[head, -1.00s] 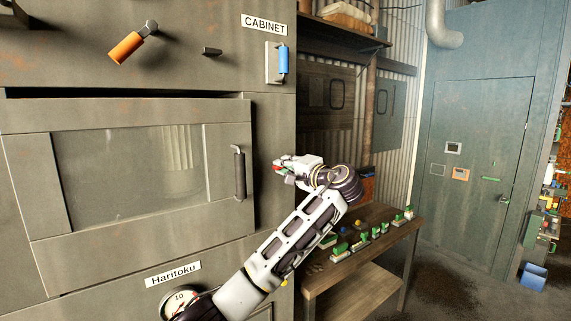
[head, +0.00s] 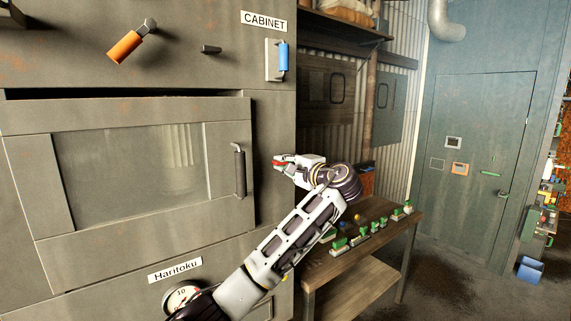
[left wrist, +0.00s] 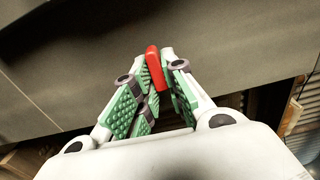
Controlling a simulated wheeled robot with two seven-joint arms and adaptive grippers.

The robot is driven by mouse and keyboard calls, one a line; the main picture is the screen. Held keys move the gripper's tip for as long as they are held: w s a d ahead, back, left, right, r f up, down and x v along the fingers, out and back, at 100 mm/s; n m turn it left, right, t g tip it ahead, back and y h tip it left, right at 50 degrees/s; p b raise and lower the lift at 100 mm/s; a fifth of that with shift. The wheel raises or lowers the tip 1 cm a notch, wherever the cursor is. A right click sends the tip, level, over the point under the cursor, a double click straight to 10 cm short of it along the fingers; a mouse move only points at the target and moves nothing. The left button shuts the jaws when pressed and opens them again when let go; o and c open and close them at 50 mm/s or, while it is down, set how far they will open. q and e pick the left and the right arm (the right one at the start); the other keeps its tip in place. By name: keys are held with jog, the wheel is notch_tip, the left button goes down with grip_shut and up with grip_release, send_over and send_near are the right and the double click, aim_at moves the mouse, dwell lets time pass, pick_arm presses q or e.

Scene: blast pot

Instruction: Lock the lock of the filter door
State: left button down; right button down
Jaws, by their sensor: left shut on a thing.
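My left gripper (head: 282,161) is at the right edge of the grey cabinet, right of the windowed door's black handle (head: 239,172). Its fingers are shut on a red handle-like piece (left wrist: 153,66), which stands up between the green finger pads in the left wrist view. A bit of the red also shows at the fingertips in the head view. What the red piece is fixed to is hidden. The windowed door (head: 60,256) sits in the cabinet front and looks closed. No label names the filter door. My right gripper is not in view.
Above are an orange lever (head: 125,48) and a blue handle (head: 283,56) under the CABINET label. A gauge (head: 182,298) is below by the Haritoku label. A wooden table (head: 330,268) with several small green-topped items stands right, under my arm.

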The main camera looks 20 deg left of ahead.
pick_arm(q)
jog(key=c, duration=1.5)
grip_release()
jog(key=shift+s+d, duration=0.1)
jog(key=shift+d, duration=0.05)
jog(key=shift+v, duration=5.85)
